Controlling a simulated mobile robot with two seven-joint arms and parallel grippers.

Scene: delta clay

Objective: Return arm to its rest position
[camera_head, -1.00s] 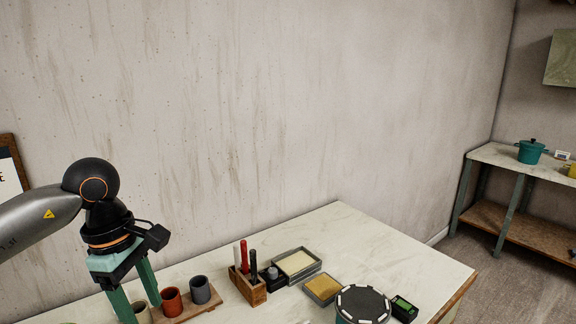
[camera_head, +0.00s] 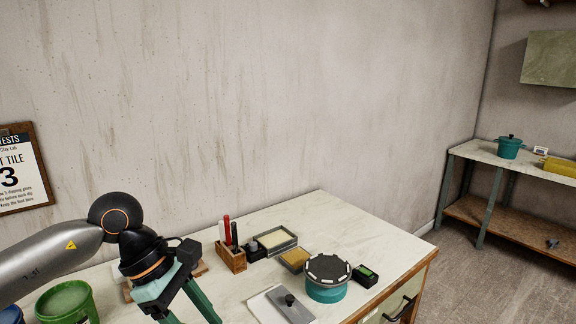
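My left arm comes in from the left, and its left gripper (camera_head: 200,318) hangs over the front of the marble-topped worktable (camera_head: 345,222). Its two green fingers are spread apart, with nothing visible between them; the lowest tips are cut off or close to the bottom edge of the picture. My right gripper is not in the picture.
On the table stand a wooden tool holder (camera_head: 231,259), a grey tray (camera_head: 273,242), a sponge tray (camera_head: 295,260), a teal turntable (camera_head: 327,290), a small device (camera_head: 365,276) and a slab with a knob (camera_head: 290,306). A green bucket (camera_head: 62,305) is at lower left.

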